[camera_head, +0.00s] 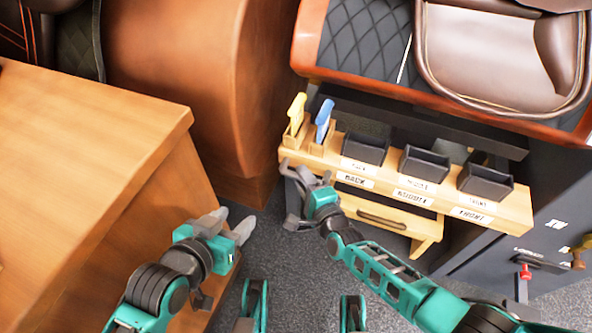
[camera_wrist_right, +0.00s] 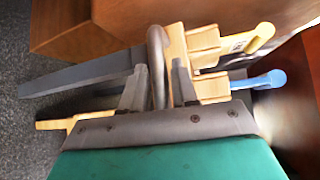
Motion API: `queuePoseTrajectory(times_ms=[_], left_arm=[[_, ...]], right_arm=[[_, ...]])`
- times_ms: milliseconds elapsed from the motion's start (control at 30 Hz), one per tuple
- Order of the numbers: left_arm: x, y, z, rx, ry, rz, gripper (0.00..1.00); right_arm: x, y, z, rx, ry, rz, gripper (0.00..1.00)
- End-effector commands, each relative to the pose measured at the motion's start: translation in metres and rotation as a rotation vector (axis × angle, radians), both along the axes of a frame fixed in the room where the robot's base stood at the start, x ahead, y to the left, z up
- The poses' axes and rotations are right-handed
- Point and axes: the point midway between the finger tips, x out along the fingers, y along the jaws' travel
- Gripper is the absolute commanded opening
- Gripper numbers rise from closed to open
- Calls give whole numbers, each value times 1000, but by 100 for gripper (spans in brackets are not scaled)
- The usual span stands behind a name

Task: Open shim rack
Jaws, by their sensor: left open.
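The wooden shim rack (camera_head: 300,157) stands under the bench, with labelled dark bins along its top and a wooden drawer (camera_head: 375,206) with a dark handle below. My right gripper (camera_head: 300,197) is at the rack's left end. In the right wrist view its two grey fingers (camera_wrist_right: 160,85) stand on either side of a grey curved bar (camera_wrist_right: 157,50); whether they press on it I cannot tell. My left gripper (camera_head: 229,225) is open and empty, beside the wooden desk and apart from the rack.
A yellow-handled tool (camera_head: 297,108) and a blue-handled tool (camera_head: 324,114) stand in slots at the rack's left end. A wooden desk (camera_head: 90,110) fills the left side. A brown saddle (camera_head: 490,60) lies at the upper right. Grey carpet lies between desk and rack.

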Motion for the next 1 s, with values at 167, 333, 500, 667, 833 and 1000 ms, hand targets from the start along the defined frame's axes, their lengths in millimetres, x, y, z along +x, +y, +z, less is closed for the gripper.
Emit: queuePoseTrajectory(times_ms=[167,333,500,667,833,1000], left_arm=[[2,-1,1,-3,-5,-1,51],[2,-1,1,-4,-4,-2,51],[1,-2,1,-5,-4,-1,51],[0,-2,0,-5,-2,-2,51],[-2,-2,-1,-4,4,-1,51],[-4,-2,-2,-4,8,-1,51]], right_arm=[[2,-1,-1,0,0,0,29],[3,-2,-1,1,0,0,29],[3,-2,-1,1,0,0,29],[3,-2,-1,1,0,0,15],[3,-1,-1,1,0,0,0],[3,-1,-1,1,0,0,0]])
